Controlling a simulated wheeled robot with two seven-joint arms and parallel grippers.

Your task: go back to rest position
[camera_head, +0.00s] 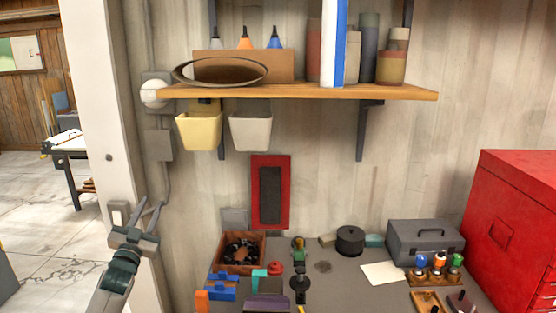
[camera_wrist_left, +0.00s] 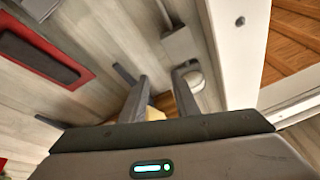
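My left gripper (camera_head: 148,209) is raised at the left of the head view, in front of the white post (camera_head: 95,110) and beside the wall. Its two fingers point up, stand apart and hold nothing. In the left wrist view the fingers of the left gripper (camera_wrist_left: 160,85) also show spread, with wall and part of a yellow bin (camera_wrist_left: 154,113) behind them. My right gripper is in neither view.
A workbench (camera_head: 340,292) with a wooden tray (camera_head: 262,268), small parts and a grey toolbox (camera_head: 425,240) lies below. A shelf (camera_head: 300,91) with hanging bins is above. A red cabinet (camera_head: 515,225) stands right. Open floor (camera_head: 35,215) shows left.

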